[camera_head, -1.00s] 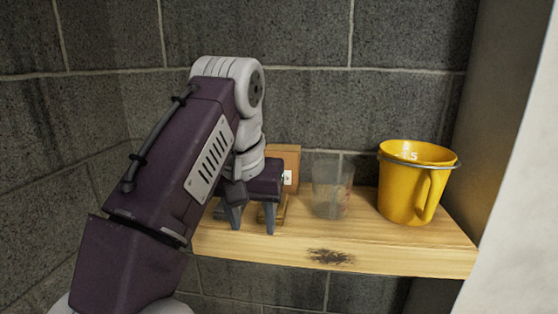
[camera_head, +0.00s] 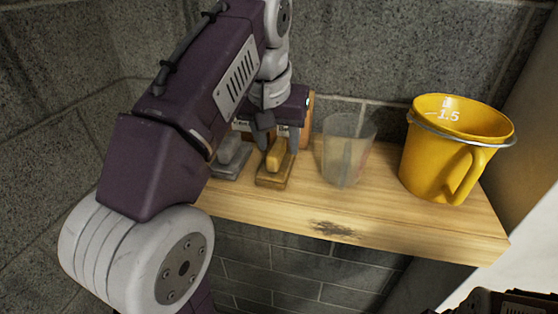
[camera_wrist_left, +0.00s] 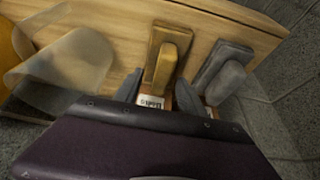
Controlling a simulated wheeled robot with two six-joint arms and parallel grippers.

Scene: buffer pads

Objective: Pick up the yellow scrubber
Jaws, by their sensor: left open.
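The yellow scrubber (camera_head: 274,171) lies on the wooden shelf, a tan-yellow block with a raised grip. In the left wrist view the yellow scrubber (camera_wrist_left: 167,52) lies just beyond the fingertips. My left gripper (camera_head: 278,146) is open and empty, with its fingers pointing down over the scrubber's far end. In the left wrist view, my left gripper (camera_wrist_left: 158,92) has its fingers spread to either side of the scrubber's line. Whether a finger touches it cannot be told.
A grey scrubber (camera_head: 231,160) lies close on the left. A translucent cup (camera_head: 346,152) stands to the right, then a yellow bucket (camera_head: 440,160) with a handle. A cardboard box (camera_head: 308,118) stands behind the gripper. The wooden shelf (camera_head: 380,225) is bare along its front edge.

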